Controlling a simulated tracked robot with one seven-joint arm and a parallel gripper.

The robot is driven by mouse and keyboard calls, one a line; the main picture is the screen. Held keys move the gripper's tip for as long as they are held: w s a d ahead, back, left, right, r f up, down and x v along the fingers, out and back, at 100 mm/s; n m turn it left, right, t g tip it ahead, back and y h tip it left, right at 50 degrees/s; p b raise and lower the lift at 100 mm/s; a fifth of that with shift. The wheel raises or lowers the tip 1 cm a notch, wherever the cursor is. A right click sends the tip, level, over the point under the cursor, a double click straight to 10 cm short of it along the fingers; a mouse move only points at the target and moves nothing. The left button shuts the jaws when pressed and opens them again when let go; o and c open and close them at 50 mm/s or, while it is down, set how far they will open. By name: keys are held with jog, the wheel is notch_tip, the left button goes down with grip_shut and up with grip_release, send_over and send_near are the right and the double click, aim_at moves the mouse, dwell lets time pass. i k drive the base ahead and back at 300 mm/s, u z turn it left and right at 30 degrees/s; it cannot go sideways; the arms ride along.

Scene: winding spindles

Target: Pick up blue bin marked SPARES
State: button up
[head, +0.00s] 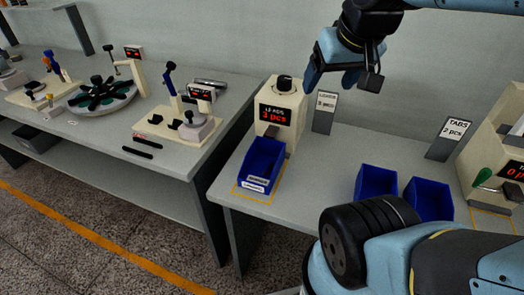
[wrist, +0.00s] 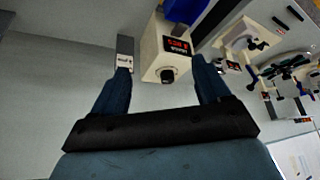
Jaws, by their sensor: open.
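A blue bin (head: 264,160) stands under the dispenser at the front of the right-hand bench, inside a yellow outline. Small labels on its front are too small to read. Two more blue bins, one (head: 376,181) left of the other (head: 428,199), stand to the right; no marking shows on them, so I cannot tell which bin says SPARES. My gripper (head: 341,80) is open and empty, high above the back of the bench. In the wrist view, its fingers (wrist: 161,72) are spread, with part of the dispenser's blue bin (wrist: 184,10) at the top edge.
The cream dispenser (head: 281,106) with a red display stands behind the first bin. Sign cards (head: 325,110) and (head: 450,138) stand along the back. Another machine (head: 505,150) is at the right edge. A left bench (head: 170,95) carries fixtures. A gap separates the benches.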

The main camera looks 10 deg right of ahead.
aim_at(261, 165)
jog(key=u, duration=0.35)
jog(key=k, duration=1.4)
jog(key=z, duration=0.75)
jog(key=i, duration=1)
